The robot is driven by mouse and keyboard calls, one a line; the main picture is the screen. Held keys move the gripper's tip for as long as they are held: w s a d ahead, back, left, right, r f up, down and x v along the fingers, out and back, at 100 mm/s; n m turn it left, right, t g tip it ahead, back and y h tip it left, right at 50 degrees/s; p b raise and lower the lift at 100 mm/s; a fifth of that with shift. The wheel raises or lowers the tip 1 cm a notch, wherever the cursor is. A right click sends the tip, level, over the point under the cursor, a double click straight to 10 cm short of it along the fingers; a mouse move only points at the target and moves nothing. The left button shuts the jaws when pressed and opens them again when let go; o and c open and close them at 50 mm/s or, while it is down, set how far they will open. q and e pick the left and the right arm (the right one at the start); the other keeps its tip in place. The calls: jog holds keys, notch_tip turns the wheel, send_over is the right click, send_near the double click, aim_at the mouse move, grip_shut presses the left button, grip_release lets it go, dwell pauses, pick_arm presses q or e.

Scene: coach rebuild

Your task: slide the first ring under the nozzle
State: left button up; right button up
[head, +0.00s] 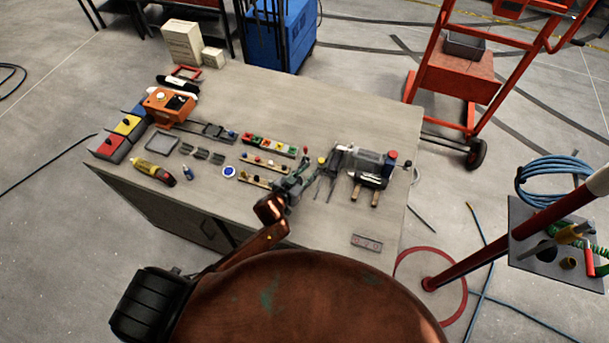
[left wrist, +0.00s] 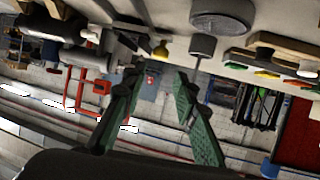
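My left gripper (head: 292,187) is over the front middle of the workbench, left of a dispenser-like device (head: 368,158) with a pale cylinder and a red-and-blue cap. In the left wrist view the gripper (left wrist: 155,78) has its two green-padded fingers spread, with nothing visible between them. The nozzle cannot be singled out on the device. Small coloured pieces lie in a strip (head: 268,145) and on a wooden strip (head: 263,162) behind and left of the gripper. They are too small to tell which is the first ring. My right gripper is not in view.
An orange machine (head: 168,103), coloured bins (head: 108,145) and a yellow tool (head: 153,172) stand on the left of the bench (head: 300,105). A small grey plate (head: 367,243) lies at the front right.

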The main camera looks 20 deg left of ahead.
pick_arm(q)
jog(key=shift+v, duration=1.5)
